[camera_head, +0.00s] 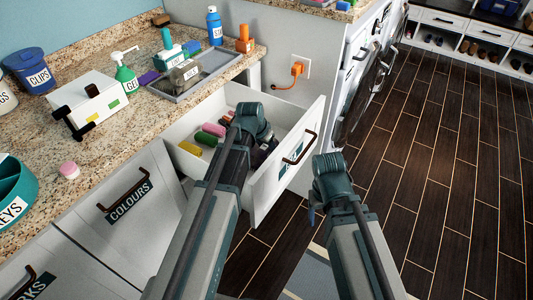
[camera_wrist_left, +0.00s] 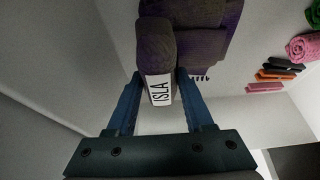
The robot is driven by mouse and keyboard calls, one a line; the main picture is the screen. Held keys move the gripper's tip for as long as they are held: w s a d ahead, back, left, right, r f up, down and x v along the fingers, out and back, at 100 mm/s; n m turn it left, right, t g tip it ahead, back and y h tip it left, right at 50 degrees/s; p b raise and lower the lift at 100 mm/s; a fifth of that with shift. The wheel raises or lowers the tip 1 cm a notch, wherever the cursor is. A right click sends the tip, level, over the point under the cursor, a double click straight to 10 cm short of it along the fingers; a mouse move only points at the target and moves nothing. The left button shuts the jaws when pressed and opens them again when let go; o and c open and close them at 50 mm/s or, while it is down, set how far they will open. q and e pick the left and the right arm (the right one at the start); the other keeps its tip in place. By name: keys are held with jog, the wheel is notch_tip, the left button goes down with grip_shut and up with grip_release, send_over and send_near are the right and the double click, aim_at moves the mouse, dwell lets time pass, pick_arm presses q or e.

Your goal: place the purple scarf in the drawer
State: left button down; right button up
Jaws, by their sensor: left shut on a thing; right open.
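The drawer (camera_head: 268,192) under the counter is pulled open. My left gripper (camera_head: 254,125) reaches down into it and is shut on the purple scarf. In the left wrist view the scarf (camera_wrist_left: 156,48) is a dark purple roll with a white ISLA tag, between the blue fingers (camera_wrist_left: 158,88). More purple cloth with a fringe shows beside the roll; I cannot tell if it is the same piece. In the head view my arm mostly hides the scarf. My right gripper (camera_head: 328,185) is open outside the drawer, right of its front.
Pink (camera_head: 214,129), green (camera_head: 206,139) and yellow (camera_head: 190,148) rolls lie in the drawer's left part. A grey tray (camera_head: 205,80), a white box (camera_head: 90,98) and bottles stand on the counter. A COLOURS front (camera_head: 125,205) is left of the drawer. Floor to the right is clear.

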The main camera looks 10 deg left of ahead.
pick_arm(q)
jog(key=shift+f+b, duration=0.35)
jog(key=shift+f, duration=0.55)
pick_arm(e)
jog(key=shift+f, duration=0.85)
pick_arm(q)
jog(key=shift+f, duration=0.15)
jog(key=shift+c, duration=1.4)
grip_release()
pick_arm(e)
jog(key=shift+f, duration=0.15)
pick_arm(q)
jog(key=p+v, duration=1.1)
jog(key=v, duration=0.1)
jog(key=shift+r, duration=0.3)
pick_arm(e)
notch_tip(320, 180, up, 12)
jog(key=shift+f, duration=0.25)
pick_arm(q)
jog(key=shift+f, duration=0.1)
